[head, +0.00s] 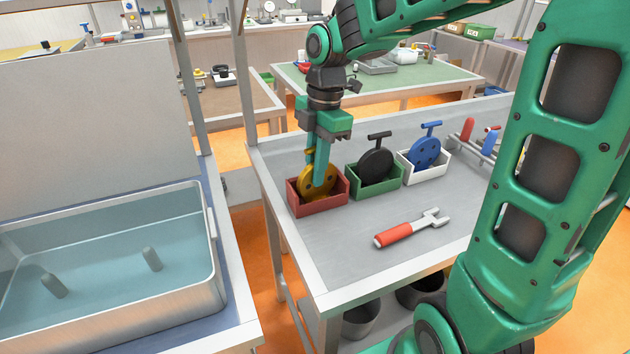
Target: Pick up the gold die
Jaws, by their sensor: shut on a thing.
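The gold die (312,183) is a round gold disc with a short handle on top. It stands upright in a red box (319,204) at the left end of the grey workbench. My green gripper (319,180) points down over the red box, with its fingers at the gold die. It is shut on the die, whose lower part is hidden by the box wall. The fingers cover part of the die's face and handle.
A black die (376,165) in a green box (376,187) and a blue die (425,153) in a white box (424,174) stand to the right. A red-handled wrench (405,231) lies in front. A water-filled metal basin (130,303) is at left, across a gap.

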